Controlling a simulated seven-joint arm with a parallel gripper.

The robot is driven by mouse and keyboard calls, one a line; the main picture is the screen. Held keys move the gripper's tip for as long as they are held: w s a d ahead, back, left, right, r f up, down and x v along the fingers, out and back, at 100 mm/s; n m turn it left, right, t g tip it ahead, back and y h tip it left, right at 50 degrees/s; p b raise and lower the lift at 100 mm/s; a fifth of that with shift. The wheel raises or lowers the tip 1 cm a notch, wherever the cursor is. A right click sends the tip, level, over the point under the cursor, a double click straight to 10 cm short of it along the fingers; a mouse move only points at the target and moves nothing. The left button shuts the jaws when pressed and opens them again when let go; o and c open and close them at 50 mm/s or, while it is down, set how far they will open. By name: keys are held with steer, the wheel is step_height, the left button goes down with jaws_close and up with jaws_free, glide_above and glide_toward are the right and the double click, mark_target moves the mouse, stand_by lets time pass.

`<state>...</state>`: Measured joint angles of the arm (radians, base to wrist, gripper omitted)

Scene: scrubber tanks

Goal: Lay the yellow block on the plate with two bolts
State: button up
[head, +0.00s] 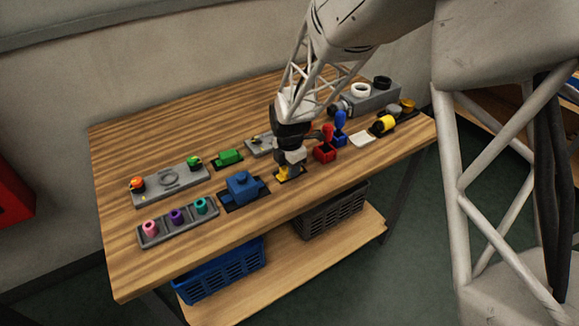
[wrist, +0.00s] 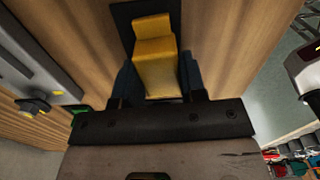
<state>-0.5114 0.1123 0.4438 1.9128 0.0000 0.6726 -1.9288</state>
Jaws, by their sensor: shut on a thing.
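The yellow block (head: 283,174) is near the front middle of the bench, at a dark mat (head: 297,174). My gripper (head: 287,166) points down and is shut on it. In the wrist view the yellow block (wrist: 157,65) sits between my two dark fingers, with the dark mat (wrist: 122,15) beneath it. I cannot tell whether it still touches the mat. A small grey plate (head: 257,147) lies behind and left of my gripper and is partly hidden by it. It carries small raised parts, but I cannot make out two bolts for certain.
A green block (head: 229,157) and a blue lidded thing (head: 243,188) stand to the left. A long grey plate (head: 165,187) with orange and green knobs lies beyond them, near a peg rack (head: 178,222).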

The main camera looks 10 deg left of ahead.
steer(key=shift+r, duration=0.2)
steer(key=shift+r, duration=3.35)
steer(key=shift+w, duration=0.1)
steer(key=w+a+r+m, duration=0.1)
steer(key=w+a+r, duration=0.2)
steer(key=w+a, duration=0.6)
steer(key=w, duration=0.4)
steer(key=shift+w+a+r, duration=0.15)
steer(key=shift+w+r, duration=0.05)
steer(key=shift+r, duration=0.15)
steer(key=shift+f, duration=0.2)
steer(key=shift+f, duration=2.8)
steer(key=shift+f, duration=1.15)
